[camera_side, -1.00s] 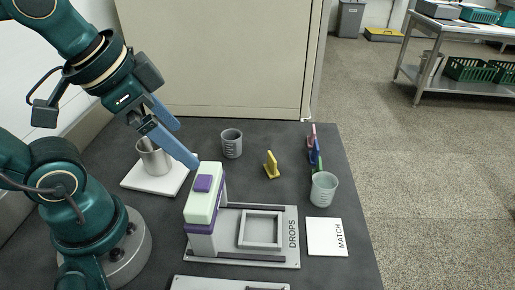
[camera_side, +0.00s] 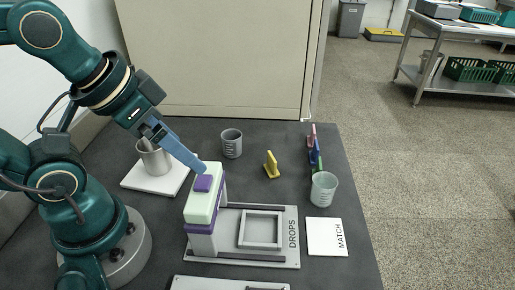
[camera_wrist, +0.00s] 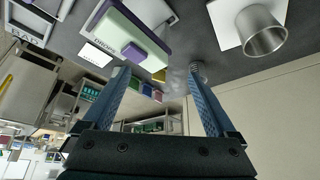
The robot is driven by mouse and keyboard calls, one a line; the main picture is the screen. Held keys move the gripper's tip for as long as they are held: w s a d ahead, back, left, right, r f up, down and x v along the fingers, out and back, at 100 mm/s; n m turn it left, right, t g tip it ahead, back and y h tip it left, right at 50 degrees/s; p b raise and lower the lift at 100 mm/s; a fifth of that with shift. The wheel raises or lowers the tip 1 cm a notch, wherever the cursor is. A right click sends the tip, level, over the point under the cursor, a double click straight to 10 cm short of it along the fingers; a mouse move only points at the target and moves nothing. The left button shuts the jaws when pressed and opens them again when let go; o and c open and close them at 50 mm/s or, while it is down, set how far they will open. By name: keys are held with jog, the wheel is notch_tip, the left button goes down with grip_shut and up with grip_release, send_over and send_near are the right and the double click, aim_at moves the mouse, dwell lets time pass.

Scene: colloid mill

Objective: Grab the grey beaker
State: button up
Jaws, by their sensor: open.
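The grey beaker (camera_side: 231,144) stands upright on the dark bench, behind the white-and-purple device. In the wrist view the grey beaker (camera_wrist: 199,68) shows small, just beyond the tip of the right-hand finger. My gripper (camera_side: 204,170) is in the air left of the beaker and nearer the side camera, its fingers sloping down to the right, overlapping in that view. In the wrist view my gripper (camera_wrist: 158,72) has its two blue fingers wide apart with nothing held between them.
A metal cup (camera_side: 155,160) stands on a white tile at left. The white-and-purple device (camera_side: 203,200) rises close by the fingertips. A yellow piece (camera_side: 271,165), a translucent beaker (camera_side: 323,190) and a white MATCH card (camera_side: 327,237) are to the right. A cabinet panel (camera_side: 220,60) stands behind.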

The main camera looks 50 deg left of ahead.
jog(key=w+a+m+g+y, duration=0.2)
jog(key=a+m+y, duration=0.25)
jog(key=a, duration=0.25)
jog(key=m+y, duration=0.8)
jog(key=m, duration=0.6)
send_over(230, 137)
jog(key=s+d, duration=0.2)
notch_tip(230, 137, down, 6)
jog(key=f+m, duration=0.1)
jog(key=f, duration=0.1)
jog(key=d+f+m+t, duration=0.1)
jog(key=f, duration=0.1)
jog(key=f+m, duration=0.1)
jog(key=f, duration=0.1)
jog(key=shift+w+d+f, duration=0.25)
jog(key=shift+w+d, duration=0.1)
jog(key=shift+w, duration=0.05)
jog(key=shift+s+f, duration=0.15)
jog(key=shift+f, duration=0.2)
jog(key=shift+f+m, duration=0.2)
jog(key=shift+m, duration=0.05)
jog(key=shift+t, duration=0.3)
jog(key=shift+x, duration=2.4)
jog(key=c, duration=1.4)
